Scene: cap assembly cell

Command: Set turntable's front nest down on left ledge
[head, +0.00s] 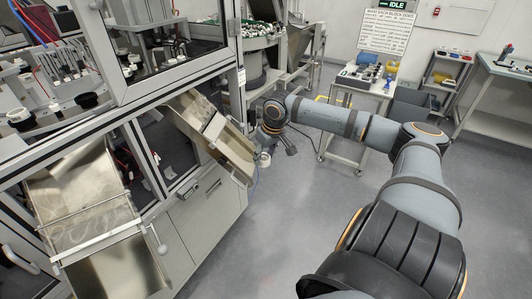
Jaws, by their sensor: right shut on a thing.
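My right arm reaches in from the lower right. Its gripper (272,146) is small and far off, beside the outer end of the right steel chute. A small pale piece (264,160) shows at its fingertips, and the gripper is shut on it. The piece is too small to identify surely as the nest. Inside the cell at the left, a turntable fixture (62,100) carries black and white round parts; the machine frame hides some of it. I cannot tell which surface is the left ledge. My left gripper is out of view.
Two steel chutes, left (80,195) and right (212,130), jut from the cell front. A bowl feeder (250,45) stands behind. A cart (365,88) with small parts stands at the back. The grey floor (300,215) between is clear.

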